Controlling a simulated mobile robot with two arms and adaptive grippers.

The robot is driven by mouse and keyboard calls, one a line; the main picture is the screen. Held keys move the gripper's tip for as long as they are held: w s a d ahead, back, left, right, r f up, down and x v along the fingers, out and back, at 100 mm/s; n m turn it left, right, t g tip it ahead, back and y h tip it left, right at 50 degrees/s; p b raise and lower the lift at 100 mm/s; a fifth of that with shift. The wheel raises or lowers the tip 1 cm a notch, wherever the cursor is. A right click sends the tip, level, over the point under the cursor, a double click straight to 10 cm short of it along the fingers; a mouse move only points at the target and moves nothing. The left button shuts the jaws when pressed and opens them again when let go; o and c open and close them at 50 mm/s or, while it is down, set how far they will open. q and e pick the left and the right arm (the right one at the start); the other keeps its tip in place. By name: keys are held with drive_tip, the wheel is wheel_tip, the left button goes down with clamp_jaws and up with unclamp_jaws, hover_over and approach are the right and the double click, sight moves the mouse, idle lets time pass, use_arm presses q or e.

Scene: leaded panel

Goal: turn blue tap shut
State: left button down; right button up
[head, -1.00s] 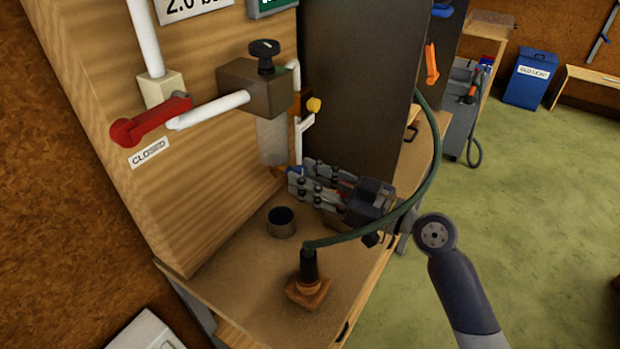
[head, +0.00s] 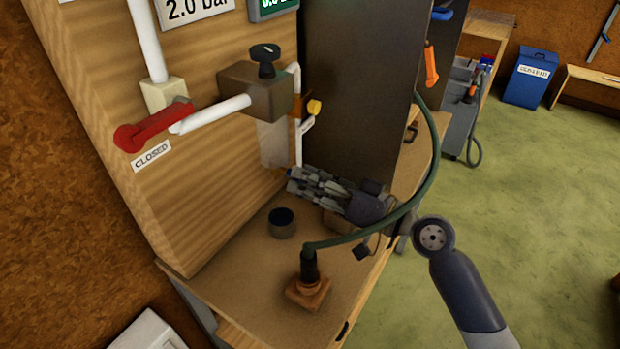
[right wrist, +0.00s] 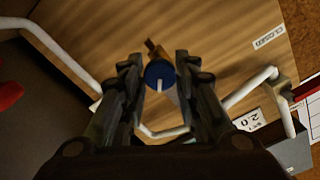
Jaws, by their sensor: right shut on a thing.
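The blue tap (right wrist: 160,75) is a round blue knob with a white line on its face, in the right wrist view. It sits between the fingers of my right gripper (right wrist: 158,66), which is shut on it. In the head view my right gripper (head: 291,181) reaches left to the low part of the wooden panel. A brass-coloured part (right wrist: 153,48) shows beside the knob. My left gripper is not in view.
A red lever (head: 150,126) is on the panel above a CLOSED label (head: 151,155). A yellow knob (head: 314,107) is above my gripper. A dark tin (head: 281,222) and a green hose (head: 375,232) with a brown base (head: 308,293) are close by on the bench.

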drive_tip(key=shift+r+m+p, duration=0.1)
drive_tip(key=shift+m+p, duration=1.9)
drive_tip(key=shift+m, duration=2.8)
drive_tip(key=o, duration=1.1)
drive_tip(key=shift+c, duration=0.2)
drive_tip(key=v, duration=1.2)
